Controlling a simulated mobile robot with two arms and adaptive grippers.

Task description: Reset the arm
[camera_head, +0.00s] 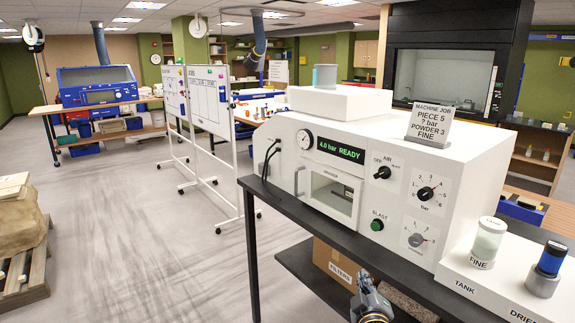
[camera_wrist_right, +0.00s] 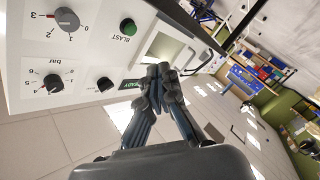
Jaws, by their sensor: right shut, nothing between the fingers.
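My right gripper (camera_head: 368,290) shows at the bottom edge of the head view, low in front of the white blasting machine (camera_head: 448,185) and its black table. In the right wrist view its fingertips (camera_wrist_right: 158,76) are together with nothing between them, apart from the machine's front. The rest of the right arm is cut off by the frame. My left gripper is in neither view.
The machine's panel has a green BLAST button (camera_head: 377,225), an AIR knob (camera_head: 382,172) and two dials. The display (camera_head: 341,150) reads 4.0 bar READY. A FINE jar (camera_head: 486,243) stands at right; a FILTERS box (camera_head: 337,263) sits below.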

